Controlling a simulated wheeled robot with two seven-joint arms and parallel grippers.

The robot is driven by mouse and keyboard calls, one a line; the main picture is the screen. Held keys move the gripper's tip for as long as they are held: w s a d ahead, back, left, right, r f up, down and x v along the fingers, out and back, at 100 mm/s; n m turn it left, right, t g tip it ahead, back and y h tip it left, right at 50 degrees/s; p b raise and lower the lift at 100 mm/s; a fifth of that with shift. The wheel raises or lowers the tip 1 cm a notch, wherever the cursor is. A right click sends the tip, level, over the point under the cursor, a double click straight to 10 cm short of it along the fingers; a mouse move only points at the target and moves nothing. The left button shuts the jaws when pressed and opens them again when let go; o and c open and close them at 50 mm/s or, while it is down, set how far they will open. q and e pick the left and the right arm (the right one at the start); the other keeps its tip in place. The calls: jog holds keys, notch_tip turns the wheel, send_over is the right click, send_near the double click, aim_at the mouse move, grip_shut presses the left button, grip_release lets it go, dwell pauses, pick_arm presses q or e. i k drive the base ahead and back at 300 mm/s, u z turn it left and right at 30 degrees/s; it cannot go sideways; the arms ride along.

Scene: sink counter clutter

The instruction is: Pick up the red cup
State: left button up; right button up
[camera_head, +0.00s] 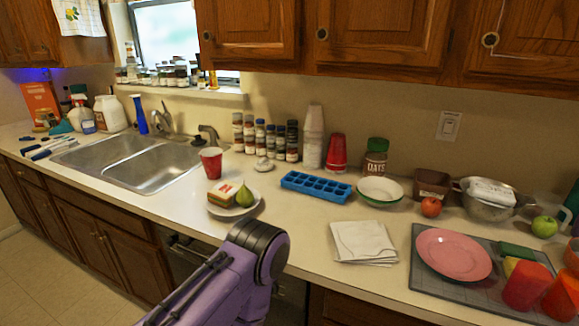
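A red cup (211,161) with a white inside stands upright on the counter just right of the sink, behind a plate with a sandwich and a pear. A second red cup, or a stack of them, (336,152) stands upside down by the wall, right of a stack of white cups. Two more red to orange cup-like things (526,286) are at the lower right. Part of my purple arm with a black joint rises from the bottom, in front of the counter. Neither of my grippers is in view.
The plate (246,209), a blue ice tray (315,186), spice jars (270,141) and white napkins (364,242) share the counter (290,235). The double sink (156,168) lies left of the red cup. A grey mat (421,273) bears a pink plate (453,254).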

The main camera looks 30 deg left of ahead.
aim_at(211, 157)
jog(key=z, duration=2.35)
jog(key=k, duration=1.9)
jog(key=u, duration=2.15)
